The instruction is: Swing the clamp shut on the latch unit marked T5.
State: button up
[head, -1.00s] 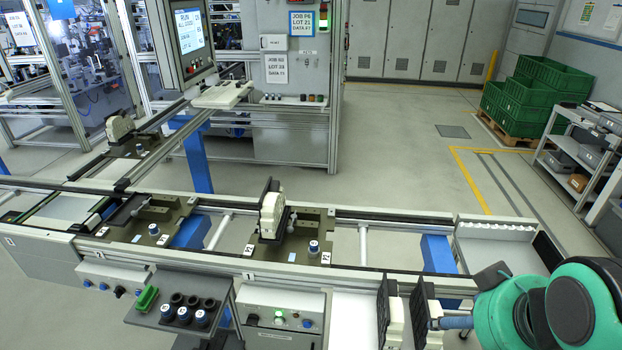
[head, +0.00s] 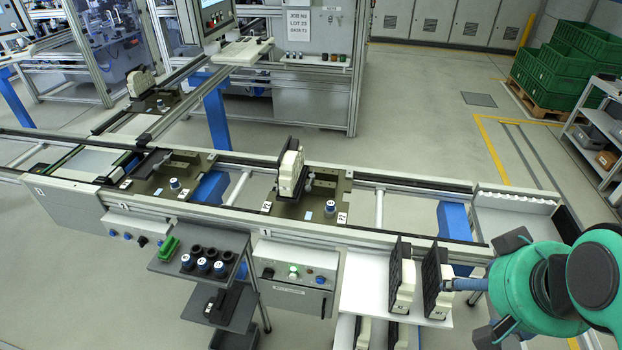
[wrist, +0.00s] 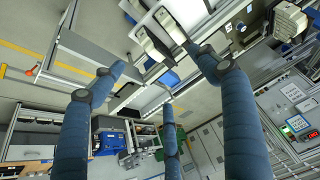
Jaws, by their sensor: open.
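Several cream units with dark plates are in the head view, and I cannot tell which is marked T5. One unit (head: 290,172) stands upright on a dark pallet (head: 318,204) on the line. Two more, a left shelf unit (head: 402,280) and a right shelf unit (head: 441,285), stand on the white front shelf. Their small tags are too small to read surely. My gripper (head: 462,284) is beside the right shelf unit, its blue finger close to it; contact is unclear. In the wrist view my gripper (wrist: 165,72) has its blue fingers spread, with nothing between them.
Another cream unit (head: 141,82) sits on the back-left branch of the line. A dark pallet (head: 172,180) without a unit lies left on the rails. Green crates (head: 560,75) stand far right. Floor behind the line is clear.

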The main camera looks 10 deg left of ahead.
jog(key=shift+w+r, duration=0.15)
jog(key=c, duration=0.9)
jog(key=w+a+r+m+g+p, duration=0.1)
jog(key=w+a+r+m+p, duration=0.1)
jog(key=w+a, duration=0.5)
jog(key=w+a+r+m+y+p, duration=0.1)
jog(key=w+a+m+p, duration=0.1)
jog(key=w, duration=1)
jog(key=w+a+r+m+g+p, duration=0.1)
jog(key=w+a+r+m+p, duration=0.1)
jog(key=w+a, duration=0.5)
jog(key=w+a+f+m+p, duration=0.1)
jog(key=w+a+f+p, duration=0.1)
jog(key=w+a+f, duration=0.4)
jog(key=w+a+f+m+g+p, duration=0.1)
jog(key=w+a+f+m+p, duration=0.1)
jog(key=w+a+f, duration=0.4)
jog(key=w+a+f+m+p, duration=0.1)
jog(key=w+a+f+m, duration=0.1)
jog(key=w+a+f, duration=0.5)
jog(key=shift+w+a+g+p, duration=0.2)
jog(key=shift+w+a, duration=0.25)
jog(key=shift+a, duration=0.3)
jog(key=shift+w+a+g+p, duration=0.2)
jog(key=shift+w+a, duration=0.25)
jog(key=shift+a, duration=0.3)
jog(key=shift+f, duration=0.1)
